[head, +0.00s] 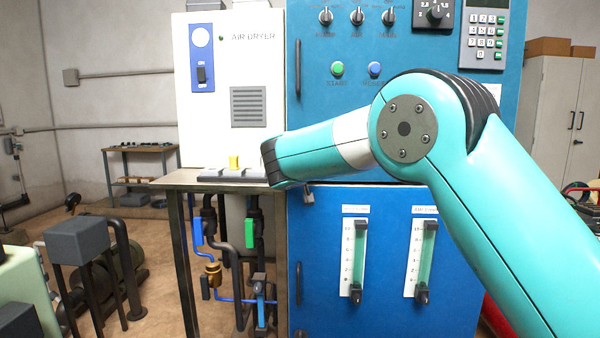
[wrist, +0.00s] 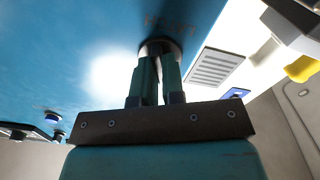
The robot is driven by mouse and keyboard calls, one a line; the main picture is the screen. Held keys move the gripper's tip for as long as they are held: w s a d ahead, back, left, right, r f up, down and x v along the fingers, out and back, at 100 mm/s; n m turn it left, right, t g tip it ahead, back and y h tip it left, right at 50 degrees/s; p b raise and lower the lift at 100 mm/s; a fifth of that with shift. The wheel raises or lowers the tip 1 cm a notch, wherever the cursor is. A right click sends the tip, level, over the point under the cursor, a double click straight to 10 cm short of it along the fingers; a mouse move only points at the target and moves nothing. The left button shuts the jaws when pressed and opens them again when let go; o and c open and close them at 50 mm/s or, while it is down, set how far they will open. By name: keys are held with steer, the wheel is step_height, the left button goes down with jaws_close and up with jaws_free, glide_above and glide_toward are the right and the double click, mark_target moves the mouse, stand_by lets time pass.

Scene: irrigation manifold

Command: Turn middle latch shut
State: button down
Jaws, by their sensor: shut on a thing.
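My gripper (wrist: 158,72) is close against the blue panel in the wrist view, its two dark green fingers closed on a small dark latch. In the head view, my own arm covers this part of the blue cabinet (head: 340,120), and neither the gripper nor the latch can be seen.
A white air dryer panel (head: 210,110) stands left of the blue cabinet. A small table (head: 185,178) bears a yellow block (head: 234,162). Pipes with a blue valve handle (head: 197,232) and a green one (head: 249,233) hang below. Two flow gauges (head: 358,260) are on the lower door.

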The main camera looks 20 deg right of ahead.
steer(key=m+b, duration=0.4)
steer(key=b, duration=0.1)
steer(key=shift+f+m, duration=0.1)
steer(key=shift+m, duration=0.3)
stand_by(0.4)
steer(key=c, duration=1.2)
jaws_free()
steer(key=b+v, duration=0.4)
steer(key=v, duration=1.3)
steer(key=shift+s, duration=0.2)
